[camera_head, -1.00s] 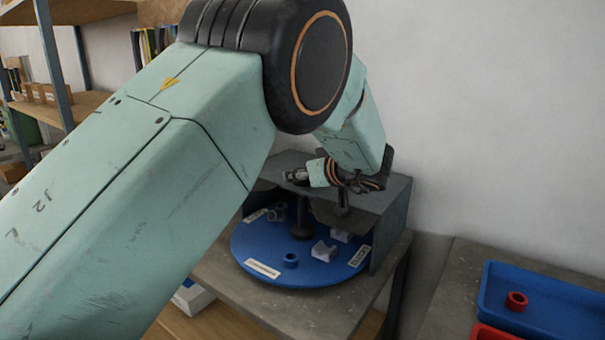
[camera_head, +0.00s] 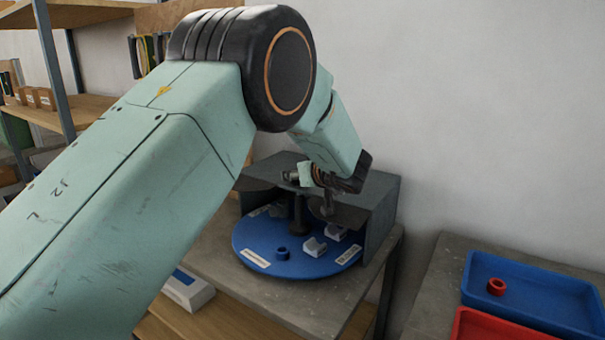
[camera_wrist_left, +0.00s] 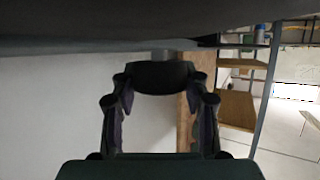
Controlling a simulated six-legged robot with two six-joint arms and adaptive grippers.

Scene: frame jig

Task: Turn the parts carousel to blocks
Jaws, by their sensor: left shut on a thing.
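The parts carousel (camera_head: 300,267) is a blue round disc with white label plates on a grey bench, partly inside a grey metal housing. A dark post (camera_head: 297,216) stands at its middle. White blocks (camera_head: 314,247) and a blue ring-shaped part (camera_head: 282,253) sit on its front and right side. My left gripper (camera_head: 325,190) is over the disc's right rear, at a dark knob-like handle (camera_head: 327,208). In the left wrist view the fingers (camera_wrist_left: 160,85) are closed around a dark round top (camera_wrist_left: 160,76). Label text is too small to read. My right gripper is out of view.
The grey housing (camera_head: 375,215) closes in the carousel at the back and right. A blue tray (camera_head: 540,300) with a red ring (camera_head: 496,286) and a red tray (camera_head: 485,328) lie on the right bench. A white box (camera_head: 188,290) sits lower left. Shelves (camera_head: 70,103) stand behind.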

